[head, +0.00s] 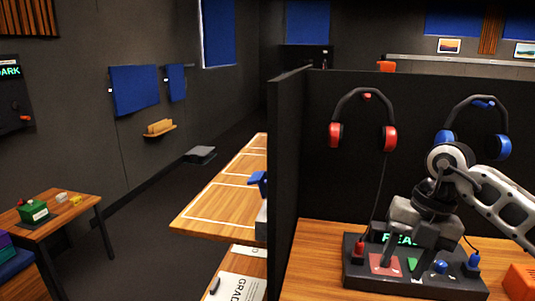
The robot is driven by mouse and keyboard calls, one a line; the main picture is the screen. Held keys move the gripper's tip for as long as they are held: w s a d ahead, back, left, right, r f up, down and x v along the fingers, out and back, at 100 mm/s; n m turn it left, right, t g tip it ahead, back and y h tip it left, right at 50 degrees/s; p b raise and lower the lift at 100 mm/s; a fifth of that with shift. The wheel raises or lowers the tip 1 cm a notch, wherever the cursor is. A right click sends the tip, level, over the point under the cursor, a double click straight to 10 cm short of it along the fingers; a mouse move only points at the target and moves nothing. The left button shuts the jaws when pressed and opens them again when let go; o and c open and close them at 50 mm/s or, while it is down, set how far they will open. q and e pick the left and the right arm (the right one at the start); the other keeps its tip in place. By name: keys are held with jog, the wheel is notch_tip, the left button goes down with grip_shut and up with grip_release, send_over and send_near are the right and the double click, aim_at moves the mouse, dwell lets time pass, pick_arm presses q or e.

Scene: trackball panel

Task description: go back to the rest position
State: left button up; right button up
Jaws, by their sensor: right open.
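My right gripper (403,266) reaches in from the right and hangs fingers-down over the dark control panel (385,286). Its two fingers are apart with nothing seen between them. I cannot tell whether the fingertips touch the panel. The panel has a red square (383,264), a green triangle (412,264) and a blue ball (440,267). Its lit green display (397,239) is partly hidden by the gripper and reads "REA". My left gripper is not in view.
A dark partition (310,150) stands behind and left of the panel. Red headphones (390,138) and blue headphones (502,147) hang on it. An orange box (521,281) sits at the right edge. A wooden table (215,205) with white lines is left of the partition.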

jog(key=s+a+y, duration=0.4)
jog(key=a+y, duration=0.4)
jog(key=a, duration=0.3)
jog(key=s+a+y, duration=0.4)
jog(key=a+y, duration=0.4)
jog(key=a, duration=0.4)
jog(key=w+d+f+m+t+h, duration=0.1)
jog(key=d+f+m+t+h, duration=0.35)
jog(key=m+t, duration=0.55)
jog(key=w+d+f+m+t+h, duration=0.1)
jog(key=d+f+m+t+h, duration=0.45)
jog(key=m, duration=0.65)
jog(key=s+d+f+m+g+h, duration=0.1)
jog(key=s+f+m+h, duration=0.3)
jog(key=f, duration=0.5)
jog(key=shift+s+d+f+m, duration=0.3)
jog(key=shift+s+d+m, duration=0.2)
jog(key=shift+s, duration=0.5)
jog(key=s+f+g, duration=0.1)
jog(key=s+f, duration=0.1)
jog(key=s+f+m+g+h, duration=0.1)
jog(key=s+f, duration=0.1)
jog(key=s+d+f+g, duration=0.1)
jog(key=s+f+g, duration=0.1)
jog(key=s, duration=0.1)
jog(key=shift+d+m, duration=0.1)
jog(key=shift+m, duration=0.3)
jog(key=shift+c, duration=0.4)
